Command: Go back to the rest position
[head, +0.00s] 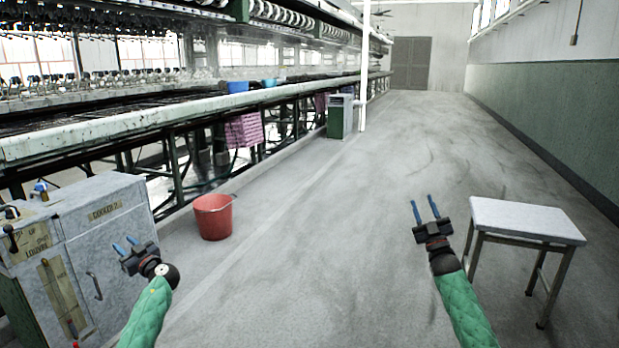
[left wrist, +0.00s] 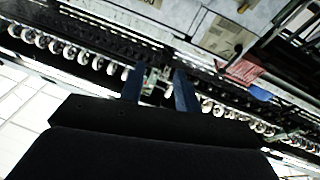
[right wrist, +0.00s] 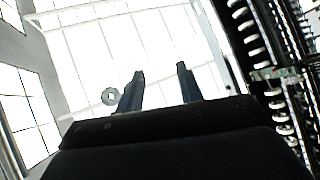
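My left gripper (head: 125,247) is raised in front of the grey cooker cabinet (head: 103,225) at the left of the head view. Its two blue fingers are apart with nothing between them, as the left wrist view (left wrist: 160,88) also shows. My right gripper (head: 426,208) is raised over the open floor, just left of the white-topped table. Its blue fingers stand apart and empty, pointing up, and the right wrist view (right wrist: 160,80) shows the same gap. Both forearms have green sleeves and come in from the bottom edge.
A red bucket (head: 213,217) stands on the floor beside the cabinet. A small white-topped table (head: 527,219) stands at the right. The long reeling machine bench (head: 150,123) runs along the left. The grey aisle floor (head: 330,240) between is clear. A green wall (head: 560,110) bounds the right.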

